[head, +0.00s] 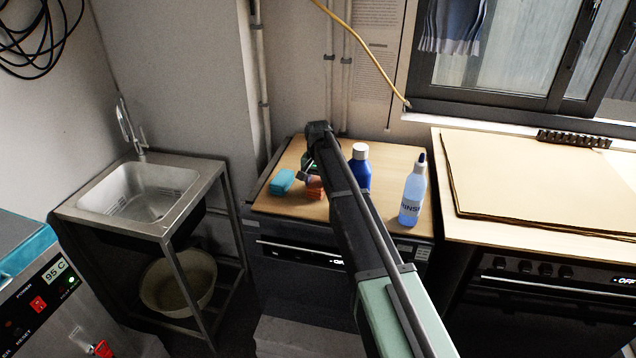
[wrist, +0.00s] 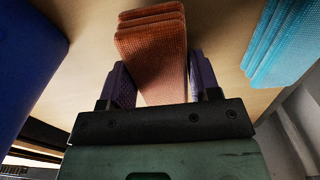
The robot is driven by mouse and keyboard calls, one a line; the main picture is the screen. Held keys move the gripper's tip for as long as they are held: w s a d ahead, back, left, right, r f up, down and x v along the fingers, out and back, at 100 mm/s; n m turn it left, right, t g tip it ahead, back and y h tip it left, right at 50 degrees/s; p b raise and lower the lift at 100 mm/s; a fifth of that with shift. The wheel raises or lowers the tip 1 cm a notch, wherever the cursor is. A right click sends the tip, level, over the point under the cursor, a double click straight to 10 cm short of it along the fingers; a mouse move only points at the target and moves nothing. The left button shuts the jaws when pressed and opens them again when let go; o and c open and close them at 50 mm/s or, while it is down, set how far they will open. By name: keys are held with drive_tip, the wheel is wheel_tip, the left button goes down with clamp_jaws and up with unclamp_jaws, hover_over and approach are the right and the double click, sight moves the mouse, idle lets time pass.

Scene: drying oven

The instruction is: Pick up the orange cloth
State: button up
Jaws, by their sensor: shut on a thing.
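The orange cloth (head: 315,193) lies folded on the wooden top of the counter unit, partly hidden behind my arm in the head view. In the wrist view the orange cloth (wrist: 152,45) is a folded stack between my two purple fingers. My gripper (wrist: 160,82) is shut on it, one finger on each side. In the head view my gripper (head: 310,180) is small, low over the counter and partly hidden by my arm. From these frames I cannot tell whether the cloth is lifted clear of the top.
A folded teal cloth (head: 282,181) lies left of the orange one and shows in the wrist view (wrist: 283,40). A blue bottle with a pale cap (head: 360,170) and a clear rinse bottle (head: 412,190) stand to the right. A sink (head: 140,190) is at left.

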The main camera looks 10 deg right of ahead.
sight(318, 180)
wheel_tip(318, 180, up, 19)
drive_tip(key=p, duration=1.8)
